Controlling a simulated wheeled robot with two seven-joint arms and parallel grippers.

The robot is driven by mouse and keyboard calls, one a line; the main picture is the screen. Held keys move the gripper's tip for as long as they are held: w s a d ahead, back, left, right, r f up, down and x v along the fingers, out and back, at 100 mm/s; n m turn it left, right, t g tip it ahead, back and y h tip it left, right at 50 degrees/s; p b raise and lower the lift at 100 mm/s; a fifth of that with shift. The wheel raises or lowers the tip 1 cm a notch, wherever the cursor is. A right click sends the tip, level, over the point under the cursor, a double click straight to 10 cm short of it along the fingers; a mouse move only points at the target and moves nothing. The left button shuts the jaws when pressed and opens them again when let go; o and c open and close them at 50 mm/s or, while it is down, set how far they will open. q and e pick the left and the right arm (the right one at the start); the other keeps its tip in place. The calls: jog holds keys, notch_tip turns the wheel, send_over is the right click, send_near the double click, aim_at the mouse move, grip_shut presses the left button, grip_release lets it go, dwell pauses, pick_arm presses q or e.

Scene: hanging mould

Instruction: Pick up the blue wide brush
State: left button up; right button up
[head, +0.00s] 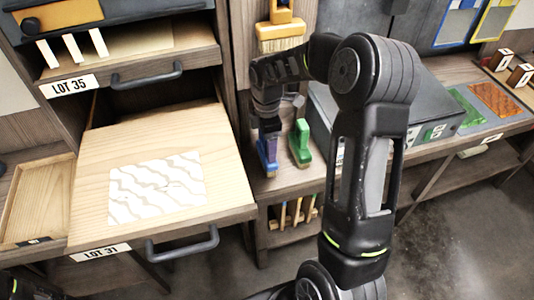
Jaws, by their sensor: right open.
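The blue wide brush (267,158) stands on the wooden bench in the middle of the head view, beside a green brush (300,143). My right arm reaches across the view, and its gripper (269,127) points down at the top of the blue brush. The right gripper is open; its fingers are small and dark here, and I cannot tell whether they touch the brush. The gripper and wrist hide the brush's upper end. A dark part of my left arm shows at the bottom left corner, but its gripper is not in view.
A yellow wide brush (281,32) hangs behind my right wrist. An open drawer marked LOT 31 (215,160) holds a white patterned slab (157,188) to the left. A dark grey case (440,110) stands right of the brushes. Several wooden handles (293,212) sit in a shelf below.

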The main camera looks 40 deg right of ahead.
grip_shut()
dwell(0.6)
